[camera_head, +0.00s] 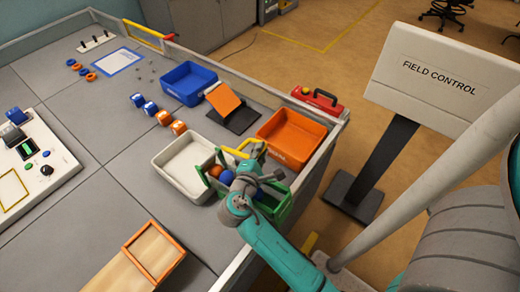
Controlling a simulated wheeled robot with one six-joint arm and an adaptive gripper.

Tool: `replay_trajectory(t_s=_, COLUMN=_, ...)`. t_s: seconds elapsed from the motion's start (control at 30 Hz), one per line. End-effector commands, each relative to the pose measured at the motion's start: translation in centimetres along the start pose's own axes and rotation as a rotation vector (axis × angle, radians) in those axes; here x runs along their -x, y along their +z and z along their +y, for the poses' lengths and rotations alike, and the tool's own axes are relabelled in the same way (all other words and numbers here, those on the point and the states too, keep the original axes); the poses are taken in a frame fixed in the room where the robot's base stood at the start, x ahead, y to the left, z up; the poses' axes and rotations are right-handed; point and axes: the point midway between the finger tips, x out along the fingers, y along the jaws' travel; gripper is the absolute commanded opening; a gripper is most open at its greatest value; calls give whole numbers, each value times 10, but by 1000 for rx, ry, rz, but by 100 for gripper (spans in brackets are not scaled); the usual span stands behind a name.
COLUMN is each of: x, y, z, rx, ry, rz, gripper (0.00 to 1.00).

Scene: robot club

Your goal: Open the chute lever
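No part is clearly marked as the chute lever, and I cannot tell which one it is. A wooden ramp with an orange frame (153,250), possibly the chute, lies at the bottom of the field. My gripper (272,178) is over the green carrier (282,212) with a yellow handle (240,152), at the field's near right edge. An orange and a blue ball show in the carrier beside my gripper. My fingers are small and partly hidden, so their opening is unclear.
A white bin (166,176), a blue bin (190,97) and an orange bin (310,155) surround a tilted orange panel (224,101). A control panel (55,165) is at left. The FIELD CONTROL sign (440,65) stands outside the wall. The field's middle is mostly clear.

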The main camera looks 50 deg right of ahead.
Motion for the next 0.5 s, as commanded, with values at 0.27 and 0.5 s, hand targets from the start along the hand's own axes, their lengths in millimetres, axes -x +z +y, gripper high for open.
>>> replay_trajectory(t_s=0.27, x=0, y=0, z=0, rx=0, ry=0, rz=0, gripper=41)
replay_trajectory(t_s=0.5, x=7, y=-1, z=1, rx=1, ry=2, rz=2, gripper=41)
